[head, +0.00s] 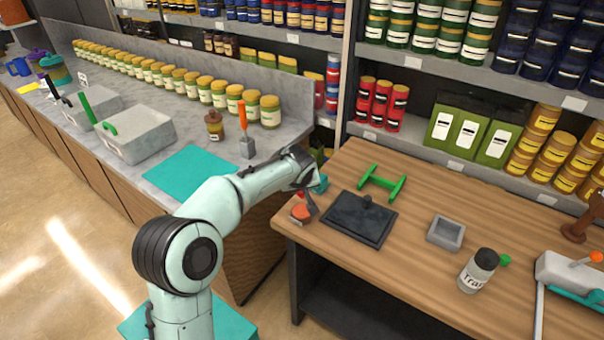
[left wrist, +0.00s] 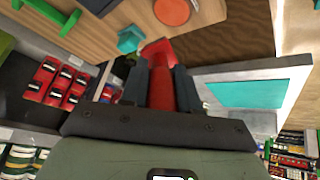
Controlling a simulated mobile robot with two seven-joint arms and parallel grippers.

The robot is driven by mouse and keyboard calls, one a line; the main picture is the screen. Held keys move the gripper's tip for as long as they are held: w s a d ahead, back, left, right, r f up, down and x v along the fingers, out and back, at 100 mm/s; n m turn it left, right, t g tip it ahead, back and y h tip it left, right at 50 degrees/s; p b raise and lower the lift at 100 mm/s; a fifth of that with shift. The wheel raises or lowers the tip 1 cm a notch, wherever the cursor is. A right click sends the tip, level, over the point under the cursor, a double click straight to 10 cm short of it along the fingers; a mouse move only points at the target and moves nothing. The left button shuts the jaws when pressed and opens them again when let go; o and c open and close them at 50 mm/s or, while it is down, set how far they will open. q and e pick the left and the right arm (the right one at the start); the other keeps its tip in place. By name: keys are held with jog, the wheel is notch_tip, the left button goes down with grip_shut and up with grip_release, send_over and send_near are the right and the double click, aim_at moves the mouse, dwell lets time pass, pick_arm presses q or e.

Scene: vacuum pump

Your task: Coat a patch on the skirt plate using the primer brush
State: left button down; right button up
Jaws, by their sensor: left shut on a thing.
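My left gripper (head: 312,203) is over the left corner of the wooden table. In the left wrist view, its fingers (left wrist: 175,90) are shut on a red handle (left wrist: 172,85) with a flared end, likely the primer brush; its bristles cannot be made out. A dark square plate (head: 345,228) with a small knob lies flat on the table to the right of the gripper, possibly the skirt plate. A round orange-topped thing (head: 300,213) sits at the table corner close to the gripper and also shows in the left wrist view (left wrist: 172,10). My right gripper is not in view.
A green H-shaped part (head: 381,183), a grey square dish (head: 445,233) and a white bottle (head: 479,270) stand on the table. A teal block (head: 320,184) is beside my gripper. An orange-handled tool (head: 243,128) stands on the left counter. Shelves of jars line the back.

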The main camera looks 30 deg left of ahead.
pick_arm(q)
jog(key=shift+w+f, duration=0.1)
jog(key=shift+w, duration=0.1)
jog(key=shift+f, duration=0.15)
jog(key=shift+s+f+b, duration=0.3)
jog(key=shift+f+b, duration=0.15)
jog(key=shift+f, duration=0.45)
notch_tip(320, 180, down, 4)
jog(key=shift+w+r+b, duration=0.15)
jog(key=shift+r+b, duration=0.05)
jog(key=shift+b, duration=0.45)
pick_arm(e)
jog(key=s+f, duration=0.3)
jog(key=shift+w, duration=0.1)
pick_arm(q)
jog(key=shift+f+b, duration=0.5)
jog(key=shift+f, duration=0.3)
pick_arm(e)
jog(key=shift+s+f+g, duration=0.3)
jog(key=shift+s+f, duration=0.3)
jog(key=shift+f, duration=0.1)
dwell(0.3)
pick_arm(q)
jog(key=shift+r, duration=0.1)
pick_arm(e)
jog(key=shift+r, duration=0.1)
